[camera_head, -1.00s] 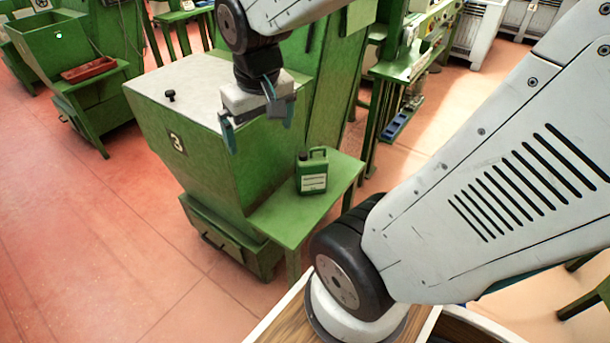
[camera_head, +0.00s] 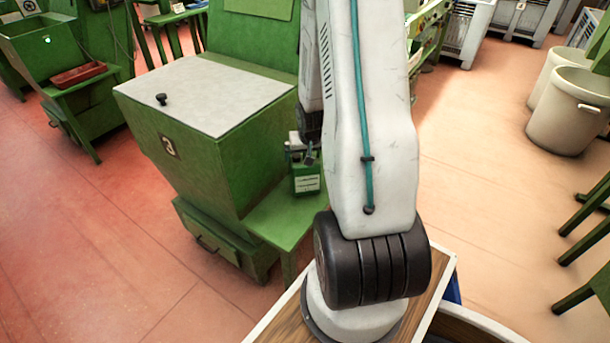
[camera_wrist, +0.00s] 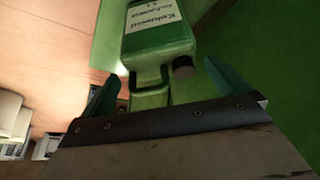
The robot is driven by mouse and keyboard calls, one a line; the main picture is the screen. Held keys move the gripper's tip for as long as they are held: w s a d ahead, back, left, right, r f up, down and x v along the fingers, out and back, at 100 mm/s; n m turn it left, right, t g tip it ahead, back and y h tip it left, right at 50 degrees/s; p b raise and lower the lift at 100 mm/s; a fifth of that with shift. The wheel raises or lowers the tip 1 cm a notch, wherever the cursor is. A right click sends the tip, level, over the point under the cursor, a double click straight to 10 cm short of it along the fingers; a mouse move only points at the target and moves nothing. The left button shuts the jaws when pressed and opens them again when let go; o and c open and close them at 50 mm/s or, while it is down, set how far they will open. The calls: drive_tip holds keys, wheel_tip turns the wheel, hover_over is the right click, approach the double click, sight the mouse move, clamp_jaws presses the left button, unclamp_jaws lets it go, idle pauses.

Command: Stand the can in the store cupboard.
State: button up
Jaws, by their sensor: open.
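The can (camera_head: 307,183) is a green canister with a white label, upright on the green side shelf of the machine marked 3. In the wrist view its labelled body (camera_wrist: 158,38), handle and dark cap show, with the handle reaching toward the space between my fingers. My gripper (camera_wrist: 165,88) is open, one finger to each side of the handle and cap. In the head view my gripper is just above the can and my arm partly hides it. I cannot pick out a store cupboard in either view.
The green machine (camera_head: 190,150) with its pale top (camera_head: 205,95) stands close on the left of the can. The green shelf (camera_head: 280,222) is bare in front of the can. Pale bins (camera_head: 565,108) stand at the right. Open floor lies left and right.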

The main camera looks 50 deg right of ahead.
sight(306, 170)
drive_tip(key=x, duration=0.6)
drive_tip(key=shift+d+f, duration=0.1)
drive_tip(key=shift+f, duration=0.1)
drive_tip(key=shift+w, duration=0.1)
drive_tip(key=c, duration=1.7)
